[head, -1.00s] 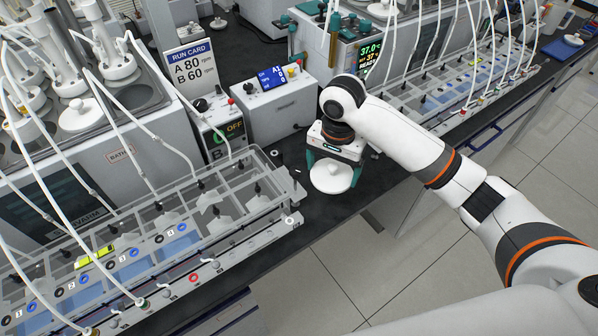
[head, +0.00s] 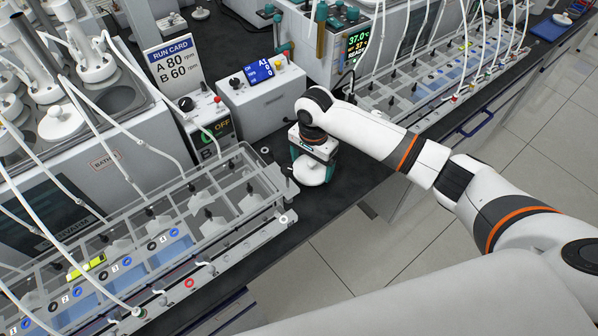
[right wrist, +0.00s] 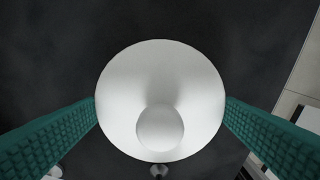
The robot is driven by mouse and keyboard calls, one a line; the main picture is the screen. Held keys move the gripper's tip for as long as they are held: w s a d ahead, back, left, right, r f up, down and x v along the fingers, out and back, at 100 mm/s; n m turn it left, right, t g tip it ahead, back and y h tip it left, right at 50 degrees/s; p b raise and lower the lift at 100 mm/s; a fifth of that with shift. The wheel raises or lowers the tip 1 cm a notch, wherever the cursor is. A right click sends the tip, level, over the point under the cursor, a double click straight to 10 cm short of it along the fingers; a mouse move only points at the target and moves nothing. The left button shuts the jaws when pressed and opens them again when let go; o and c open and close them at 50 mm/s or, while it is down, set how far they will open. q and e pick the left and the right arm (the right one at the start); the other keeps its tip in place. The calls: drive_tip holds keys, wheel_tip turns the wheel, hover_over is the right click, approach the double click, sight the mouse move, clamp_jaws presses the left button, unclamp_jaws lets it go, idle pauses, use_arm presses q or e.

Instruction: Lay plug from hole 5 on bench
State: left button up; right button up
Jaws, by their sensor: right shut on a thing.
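The white round plug (head: 311,174) with a small knob is at my right gripper (head: 313,166), over the black bench (head: 330,205) near its front edge. In the right wrist view the plug (right wrist: 160,75) fills the middle, and the green fingers of the right gripper (right wrist: 160,108) are against its rim on both sides. The gripper is shut on the plug. I cannot tell whether the plug touches the bench. My left gripper is not in view.
A clear rack (head: 215,205) with tubes stands close to the left of the gripper. A control box (head: 262,97) is behind it, and a second rack (head: 420,85) lies to the right. Another white plug (head: 61,122) sits on the left bath. The bench strip around the gripper is narrow.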

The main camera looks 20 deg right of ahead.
sight(299, 177)
drive_tip(key=shift+s+a, duration=0.15)
drive_tip(key=shift+a, duration=0.2)
drive_tip(key=a, duration=0.1)
drive_tip(key=s+a+p, duration=0.1)
drive_tip(key=shift+a+r+p, duration=0.1)
drive_tip(key=shift+a+p, duration=0.2)
drive_tip(key=shift+a, duration=0.05)
drive_tip(key=shift+s+a+f, duration=0.1)
drive_tip(key=shift+a+f, duration=0.1)
drive_tip(key=shift+f, duration=0.55)
drive_tip(key=shift+f, duration=0.1)
drive_tip(key=o, duration=0.9)
drive_tip(key=shift+c, duration=0.2)
